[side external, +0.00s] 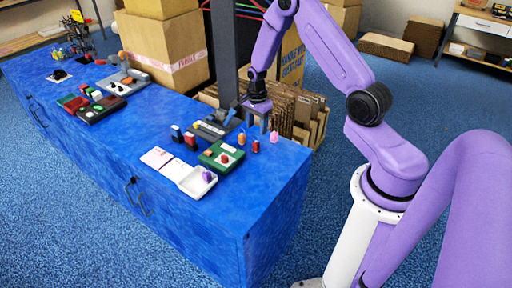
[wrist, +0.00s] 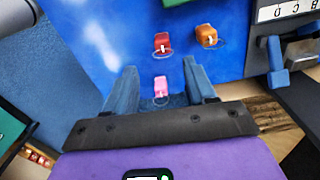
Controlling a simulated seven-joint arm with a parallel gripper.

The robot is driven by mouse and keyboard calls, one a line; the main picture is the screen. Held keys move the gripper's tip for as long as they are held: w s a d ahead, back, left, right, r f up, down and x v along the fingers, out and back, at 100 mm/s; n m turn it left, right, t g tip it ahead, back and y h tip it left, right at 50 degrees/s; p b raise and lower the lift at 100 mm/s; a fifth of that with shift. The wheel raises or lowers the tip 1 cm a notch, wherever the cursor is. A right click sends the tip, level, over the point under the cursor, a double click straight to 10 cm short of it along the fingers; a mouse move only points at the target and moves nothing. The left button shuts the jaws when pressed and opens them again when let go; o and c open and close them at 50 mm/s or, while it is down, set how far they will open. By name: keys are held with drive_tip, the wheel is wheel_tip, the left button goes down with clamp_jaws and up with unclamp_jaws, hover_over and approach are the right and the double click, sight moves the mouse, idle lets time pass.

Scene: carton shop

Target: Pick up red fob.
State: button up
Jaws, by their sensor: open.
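The red fob (wrist: 162,43) stands on the blue bench top in the wrist view, ahead of my fingertips and a little apart from them. It also shows in the side external view (side external: 256,146), below and in front of my gripper (side external: 257,124). My gripper (wrist: 160,70) is open and empty, its two blue-grey fingers apart above the bench. A pink fob (wrist: 160,86) shows between the fingers in the wrist view, and in the side view (side external: 273,137). An orange fob (wrist: 206,36) stands right of the red one.
A green tray (side external: 208,159) with small items lies left of the fobs, with a white tray (side external: 193,189) in front of it. A grey device (side external: 211,128) sits behind the green tray. Upright cardboard (side external: 305,110) stands behind the bench. The bench's right front corner is clear.

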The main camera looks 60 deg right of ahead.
sight(257, 141)
drive_tip(key=shift+w+d+f, duration=0.1)
drive_tip(key=shift+f, duration=2.25)
drive_tip(key=shift+w+d+f, duration=0.1)
drive_tip(key=shift+f, duration=2.25)
clamp_jaws()
